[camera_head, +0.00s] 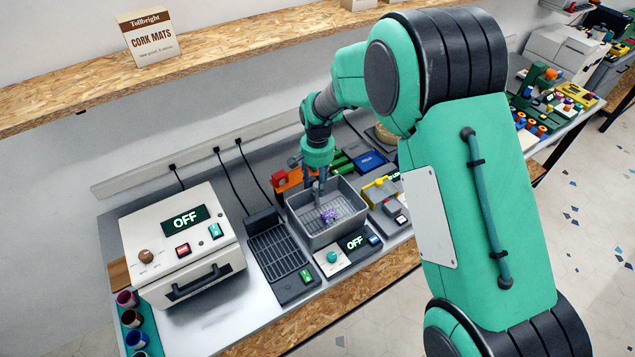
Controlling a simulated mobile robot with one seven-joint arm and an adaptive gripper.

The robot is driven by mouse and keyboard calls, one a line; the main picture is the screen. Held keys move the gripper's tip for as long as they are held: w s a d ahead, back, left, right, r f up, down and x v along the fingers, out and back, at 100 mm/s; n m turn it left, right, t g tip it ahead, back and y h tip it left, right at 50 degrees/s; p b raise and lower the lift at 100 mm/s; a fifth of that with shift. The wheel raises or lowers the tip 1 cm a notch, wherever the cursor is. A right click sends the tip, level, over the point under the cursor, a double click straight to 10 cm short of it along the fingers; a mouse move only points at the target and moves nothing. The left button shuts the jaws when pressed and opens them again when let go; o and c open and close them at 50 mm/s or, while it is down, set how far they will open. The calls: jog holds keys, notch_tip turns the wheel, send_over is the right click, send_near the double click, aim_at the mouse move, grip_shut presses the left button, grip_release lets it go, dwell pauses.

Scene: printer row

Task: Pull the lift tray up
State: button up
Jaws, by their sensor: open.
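Left of the tank are a dark rack (274,253) and a white oven-like box (182,246) with an OFF display. Right are a yellow-topped device (379,191) and a blue box (370,161). An orange part (291,179) stands close behind. A shelf (215,52) runs above.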

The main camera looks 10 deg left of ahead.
grip_shut()
notch_tip(320, 180, up, 7)
jog(key=p, duration=0.2)
jog(key=shift+p, duration=0.3)
jog(key=shift+w+r, duration=0.1)
jog(key=shift+r, duration=0.05)
grip_release()
jog(key=shift+r, duration=0.15)
